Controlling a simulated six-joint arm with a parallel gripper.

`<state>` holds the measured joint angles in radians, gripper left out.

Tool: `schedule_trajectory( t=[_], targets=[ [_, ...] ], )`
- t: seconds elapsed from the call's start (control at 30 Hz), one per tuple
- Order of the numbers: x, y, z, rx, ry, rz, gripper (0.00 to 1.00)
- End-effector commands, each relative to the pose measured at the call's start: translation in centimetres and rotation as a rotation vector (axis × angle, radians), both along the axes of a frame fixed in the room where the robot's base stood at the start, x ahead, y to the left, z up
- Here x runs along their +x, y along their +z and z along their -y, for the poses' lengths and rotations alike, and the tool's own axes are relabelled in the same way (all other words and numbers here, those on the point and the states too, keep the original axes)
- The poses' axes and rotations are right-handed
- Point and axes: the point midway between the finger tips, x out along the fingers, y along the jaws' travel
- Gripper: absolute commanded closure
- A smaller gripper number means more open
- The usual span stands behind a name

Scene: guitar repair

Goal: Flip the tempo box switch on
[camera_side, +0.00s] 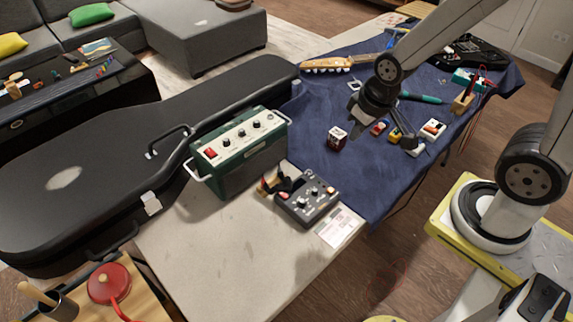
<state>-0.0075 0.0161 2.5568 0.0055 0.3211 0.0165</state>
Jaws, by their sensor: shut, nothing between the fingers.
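A dark grey control box (308,204) with knobs and small coloured buttons lies on the bare pale tabletop, at the edge of the blue cloth. It looks like the tempo box, but I cannot read a label. Its switch position is too small to tell. A green box (238,153) with a pale top panel, several black knobs and a red switch (211,153) stands upright to its left. My gripper (356,117) is shut and empty, pointing down above the blue cloth, up and to the right of the control box and apart from it.
Several small coloured items and tools lie to the right. A black guitar case (110,165) lies along the left. A white card (338,227) lies beside the control box. The front tabletop is clear.

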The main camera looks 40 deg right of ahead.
Motion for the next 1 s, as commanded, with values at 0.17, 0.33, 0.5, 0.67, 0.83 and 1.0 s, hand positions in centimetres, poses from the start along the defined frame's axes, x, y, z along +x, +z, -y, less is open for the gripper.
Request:
schedule_trajectory(
  t=[0.17, 0.33, 0.5, 0.67, 0.83, 1.0],
  targets=[
    [1.2, -0.9, -0.8, 0.021, -0.037, 0.041, 1.00],
    [2.9, -2.2, -1.9, 0.057, -0.100, 0.108, 1.00],
    [4.8, -3.7, -3.3, 0.103, -0.175, 0.190, 1.00],
    [6.3, -5.2, -4.5, 0.151, -0.246, 0.266, 1.00],
    [7.6, -6.6, -5.7, 0.206, -0.320, 0.345, 1.00],
    [8.6, -8.0, -6.9, 0.264, -0.389, 0.424, 1.00]
  ],
)
